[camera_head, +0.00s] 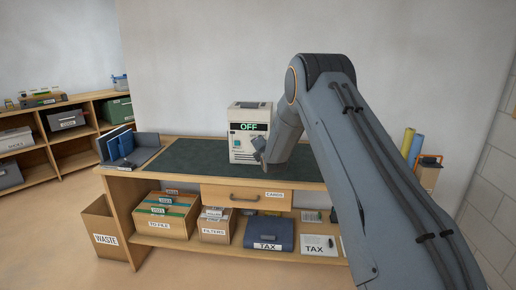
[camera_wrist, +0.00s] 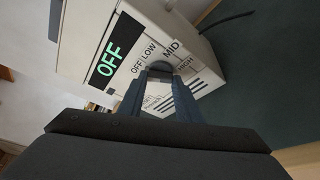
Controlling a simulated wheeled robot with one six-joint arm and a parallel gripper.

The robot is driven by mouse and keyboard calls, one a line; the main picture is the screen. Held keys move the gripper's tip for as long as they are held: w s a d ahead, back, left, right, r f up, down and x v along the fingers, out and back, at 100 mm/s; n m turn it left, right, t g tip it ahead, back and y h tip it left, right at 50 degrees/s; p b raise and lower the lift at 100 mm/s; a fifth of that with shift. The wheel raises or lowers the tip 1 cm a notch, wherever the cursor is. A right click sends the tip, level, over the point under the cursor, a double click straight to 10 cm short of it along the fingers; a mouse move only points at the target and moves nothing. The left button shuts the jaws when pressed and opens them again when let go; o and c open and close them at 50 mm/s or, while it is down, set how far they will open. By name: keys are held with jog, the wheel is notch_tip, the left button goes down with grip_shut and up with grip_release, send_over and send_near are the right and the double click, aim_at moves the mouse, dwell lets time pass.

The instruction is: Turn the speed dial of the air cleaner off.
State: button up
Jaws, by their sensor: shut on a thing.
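The air cleaner (camera_head: 240,155) is a pale box standing on the dark mat of the workbench. Its black display reads OFF in green, also in the wrist view (camera_wrist: 108,62). In the wrist view the labels OFF, LOW, MID and HIGH fan out on the front panel (camera_wrist: 205,78) around the dark speed dial (camera_wrist: 160,66). My gripper (camera_wrist: 160,76) is shut on the dial, a finger on each side. Which label the dial points to is hard to tell. In the head view my gripper (camera_head: 262,153) is at the right of the air cleaner's front.
The workbench (camera_head: 190,161) has a blue file holder (camera_head: 122,146) at its left end and a drawer (camera_head: 246,197) in front. Boxes and a blue case (camera_head: 270,232) sit on its lower shelf. A waste box (camera_head: 105,235) stands at the left. The bench top between file holder and air cleaner is clear.

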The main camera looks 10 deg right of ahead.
jog(key=o, duration=1)
jog(key=shift+o, duration=0.2)
jog(key=s+r, duration=0.1)
jog(key=s, duration=0.6)
jog(key=shift+s+r+b, duration=0.2)
jog(key=shift+s+b, duration=0.1)
jog(key=shift+s, duration=0.05)
jog(key=shift+d, duration=0.1)
jog(key=s+m+g+p, duration=0.1)
jog(key=s+m+g, duration=0.4)
jog(key=s, duration=1.3)
jog(key=s+m+g+p, duration=0.1)
jog(key=s+m+g, duration=0.4)
jog(key=s+m, duration=0.6)
jog(key=s+a+f+m+g, duration=0.1)
jog(key=s+m+g, duration=0.4)
jog(key=s, duration=1.9)
jog(key=m, duration=0.3)
jog(key=shift+s+g+h+p, duration=0.3)
jog(key=shift+s+g+p, duration=0.1)
